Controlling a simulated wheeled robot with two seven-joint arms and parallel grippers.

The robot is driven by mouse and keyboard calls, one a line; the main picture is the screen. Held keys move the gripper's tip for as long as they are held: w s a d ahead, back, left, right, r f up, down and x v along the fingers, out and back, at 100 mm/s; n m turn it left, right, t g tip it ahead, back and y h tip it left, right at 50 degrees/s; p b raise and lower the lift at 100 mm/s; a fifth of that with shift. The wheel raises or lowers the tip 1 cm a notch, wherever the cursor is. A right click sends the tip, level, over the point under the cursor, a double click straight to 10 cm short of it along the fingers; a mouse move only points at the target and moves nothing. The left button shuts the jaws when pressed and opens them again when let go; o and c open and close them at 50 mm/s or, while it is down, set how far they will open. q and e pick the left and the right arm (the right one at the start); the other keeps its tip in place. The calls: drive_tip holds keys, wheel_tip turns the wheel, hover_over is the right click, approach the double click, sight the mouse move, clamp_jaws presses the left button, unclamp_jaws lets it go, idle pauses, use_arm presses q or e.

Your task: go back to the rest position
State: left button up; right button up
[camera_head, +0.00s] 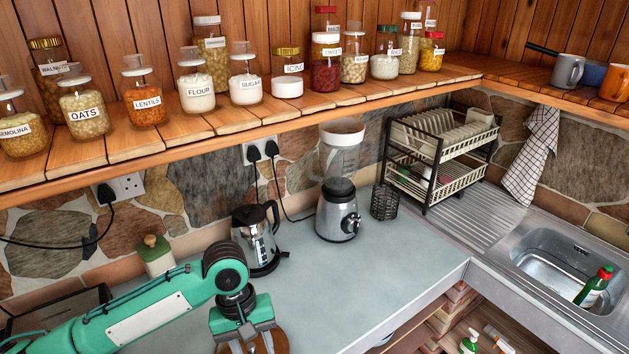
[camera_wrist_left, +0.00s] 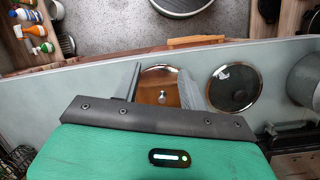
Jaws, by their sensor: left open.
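My left arm, green and black, comes in from the lower left of the head view over the worktop (camera_head: 380,262). Its hand (camera_head: 243,325) points down at the bottom edge, and the fingertips cannot be made out there. In the left wrist view my left gripper (camera_wrist_left: 157,82) has its two grey fingers apart. A round brown glassy lid with a knob (camera_wrist_left: 161,92) shows between and beyond the fingers. I cannot tell how far below them it lies. Nothing is seen held. My right gripper is in neither view.
A kettle (camera_head: 262,245), a blender (camera_head: 338,215) and a black wire holder (camera_head: 385,202) stand behind the hand. A jar shelf (camera_head: 215,124) runs above. A dish rack (camera_head: 440,160) and sink (camera_head: 550,262) are right. The worktop's middle is clear. A dark-rimmed round lid (camera_wrist_left: 233,88) lies beside the brown one.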

use_arm(q)
drive_tip(key=s+d+f+m+t+h, duration=0.3)
drive_tip(key=s+d+f+m+t, duration=0.15)
drive_tip(key=s, duration=0.25)
drive_tip(key=s+a+f+t+y, duration=0.1)
drive_tip(key=s+a+f+y, duration=0.15)
drive_tip(key=s+a, duration=0.45)
drive_tip(key=s+a+f+t+y, duration=0.15)
drive_tip(key=s+a+f, duration=0.25)
drive_tip(key=a, duration=0.5)
wheel_tip(320, 180, down, 38)
drive_tip(key=s+g+b, duration=0.1)
drive_tip(key=g+b, duration=0.1)
drive_tip(key=b, duration=0.4)
drive_tip(key=s+a+f+b, duration=0.1)
drive_tip(key=s+f+b, duration=0.1)
drive_tip(key=s+f, duration=0.7)
drive_tip(key=s+a+f+g+b, duration=0.1)
drive_tip(key=s+a+f+b, duration=0.1)
drive_tip(key=s+f, duration=0.8)
wheel_tip(320, 180, down, 4)
drive_tip(key=shift+r+m+g+y, duration=0.25)
drive_tip(key=shift+m+g+y, duration=0.05)
drive_tip(key=shift+m+y, duration=0.15)
drive_tip(key=shift+c, duration=0.6)
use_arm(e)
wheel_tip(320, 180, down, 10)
